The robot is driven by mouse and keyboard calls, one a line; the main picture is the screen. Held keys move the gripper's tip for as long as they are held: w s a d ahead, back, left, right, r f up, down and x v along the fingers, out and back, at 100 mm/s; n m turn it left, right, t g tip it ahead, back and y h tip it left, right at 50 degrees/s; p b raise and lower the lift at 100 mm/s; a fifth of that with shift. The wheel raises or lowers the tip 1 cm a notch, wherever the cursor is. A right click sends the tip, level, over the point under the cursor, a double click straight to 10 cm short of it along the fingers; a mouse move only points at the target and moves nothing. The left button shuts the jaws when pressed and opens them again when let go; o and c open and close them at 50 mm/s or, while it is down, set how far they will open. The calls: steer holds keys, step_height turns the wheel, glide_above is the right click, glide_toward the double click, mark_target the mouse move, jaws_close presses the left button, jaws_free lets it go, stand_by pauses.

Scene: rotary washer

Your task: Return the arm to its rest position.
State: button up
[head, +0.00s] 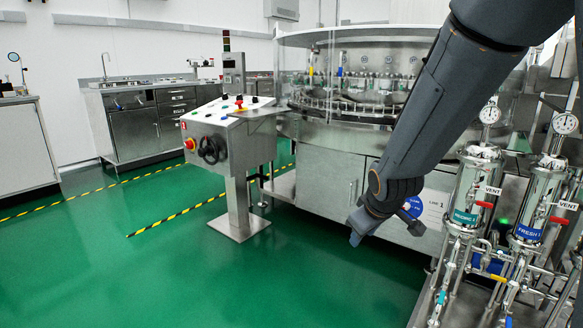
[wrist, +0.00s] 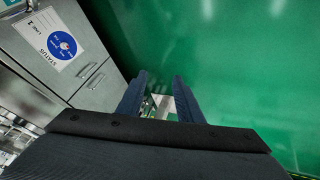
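My arm (head: 432,112) comes in from the upper right of the head view and reaches down in front of the rotary washer (head: 345,165). My gripper (head: 359,232) hangs at its lower end, over the green floor and in front of the washer's lower cabinet. In the wrist view my gripper (wrist: 160,92) shows two dark fingers standing apart with a gap between them. Nothing is held between them. A status sign (wrist: 58,42) on the cabinet shows at the upper left of the wrist view.
A control console (head: 229,138) on a pedestal stands left of the washer. Two filter housings (head: 475,190) (head: 541,202) with gauges, valves and pipes stand close on the right. The green floor (head: 150,270) is clear at front left. A sink counter (head: 150,115) stands at the back left.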

steer(key=s+a+g+y, duration=0.1)
steer(key=s+a+g, duration=0.2)
steer(key=s+a, duration=1.25)
steer(key=s+a+g, duration=0.2)
steer(key=s, duration=0.7)
steer(key=s+a+g, duration=0.2)
steer(key=s+a, duration=0.1)
steer(key=s, duration=0.5)
steer(key=d+r+m+p, duration=0.3)
steer(key=d+r+p, duration=0.7)
steer(key=r+p, duration=0.3)
steer(key=d+r+m+h+p, duration=0.1)
steer(key=d+r+m+p, duration=0.2)
steer(key=d+r+p, duration=0.8)
step_height(320, 180, up, 3)
steer(key=p, duration=0.6)
steer(key=shift+m+p, duration=0.4)
